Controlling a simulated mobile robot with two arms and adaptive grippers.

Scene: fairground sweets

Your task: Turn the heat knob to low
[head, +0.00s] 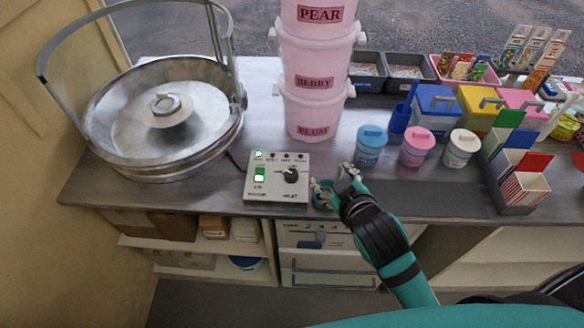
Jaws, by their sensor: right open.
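The heat knob (291,175) is a black round dial on the right half of a pale control box (276,196). The box lies near the front edge of the counter. Its small labels and the knob's exact setting are too small to read surely. A green lit switch (260,174) is left of the knob. My right gripper (329,181) is open and empty, just right of the box, apart from the knob. My left gripper is not in view.
A round metal candyfloss pan (112,123) with a raised hoop stands left of the box. Pink stacked tubs (312,113) rise behind it. A blue-lidded jar (370,150), a pink jar (417,151) and a white jar (460,154) stand right of my gripper. A dark mat (430,196) lies in front.

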